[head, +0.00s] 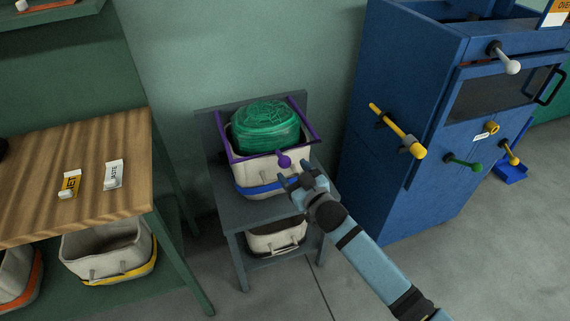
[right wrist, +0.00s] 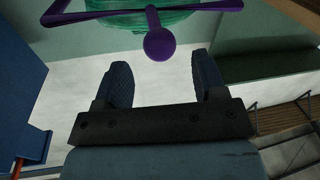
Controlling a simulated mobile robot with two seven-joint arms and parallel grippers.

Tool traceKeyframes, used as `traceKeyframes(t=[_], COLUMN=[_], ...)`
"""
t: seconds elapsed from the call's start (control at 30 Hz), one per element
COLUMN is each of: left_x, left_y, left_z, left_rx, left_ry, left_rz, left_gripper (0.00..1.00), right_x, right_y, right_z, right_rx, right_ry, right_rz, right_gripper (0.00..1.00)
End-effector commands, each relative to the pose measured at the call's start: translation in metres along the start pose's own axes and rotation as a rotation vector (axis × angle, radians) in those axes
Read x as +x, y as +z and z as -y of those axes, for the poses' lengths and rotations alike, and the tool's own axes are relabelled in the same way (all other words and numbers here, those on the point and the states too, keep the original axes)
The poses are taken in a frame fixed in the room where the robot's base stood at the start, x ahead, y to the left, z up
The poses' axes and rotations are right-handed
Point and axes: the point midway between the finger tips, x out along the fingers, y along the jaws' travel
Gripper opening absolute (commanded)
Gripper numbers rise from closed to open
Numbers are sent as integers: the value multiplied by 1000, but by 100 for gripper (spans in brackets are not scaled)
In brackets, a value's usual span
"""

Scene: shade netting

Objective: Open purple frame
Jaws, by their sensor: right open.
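The purple frame (head: 234,158) lies around the top rim of a white bin (head: 252,175) on a grey stand. Its round purple knob (head: 284,161) sticks out at the front. A green netting bundle (head: 265,128) sits inside the frame. My right gripper (head: 298,176) is open just in front of the knob. In the right wrist view the knob (right wrist: 160,45) is beyond and between the two open fingertips (right wrist: 163,70), with nothing held. My left gripper is not in view.
A blue cabinet (head: 400,175) with yellow, green and white handles stands to the right. A wooden table (head: 80,180) with two small labels is at the left. Another white bin (head: 277,240) is on the stand's lower shelf. The floor at front right is clear.

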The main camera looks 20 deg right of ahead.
Motion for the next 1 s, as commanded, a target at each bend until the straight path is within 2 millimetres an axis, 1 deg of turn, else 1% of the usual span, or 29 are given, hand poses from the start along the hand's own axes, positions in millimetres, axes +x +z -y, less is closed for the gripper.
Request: traceKeyframes(t=[0.03,0.1,0.2,0.3,0.43,0.67,0.77,0.8,0.87,0.9,0.93,0.97,1.0], left_x=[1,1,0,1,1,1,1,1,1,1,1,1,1], left_y=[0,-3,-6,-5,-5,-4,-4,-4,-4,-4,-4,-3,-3], left_z=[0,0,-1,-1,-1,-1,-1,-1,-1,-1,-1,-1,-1], left_rx=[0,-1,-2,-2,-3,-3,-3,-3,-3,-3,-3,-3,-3], left_ry=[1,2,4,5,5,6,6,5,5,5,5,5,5], left_rz=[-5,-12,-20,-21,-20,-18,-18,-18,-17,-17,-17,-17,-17], left_gripper=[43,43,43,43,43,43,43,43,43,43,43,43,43], right_x=[11,23,36,44,48,48,48,48,48,48,48,48,48], right_y=[0,0,1,1,0,0,0,0,0,0,0,0,0], right_z=[0,0,0,0,0,0,0,0,0,0,0,0,0], right_rx=[-1,0,1,1,1,1,1,1,1,1,1,1,1], right_ry=[1,0,0,0,0,0,0,0,0,0,0,0,0], right_rz=[-2,-1,0,1,1,2,1,1,1,1,1,1,1], right_gripper=[64,64,64,64,64,64,44,35,21,12,5,0,0])
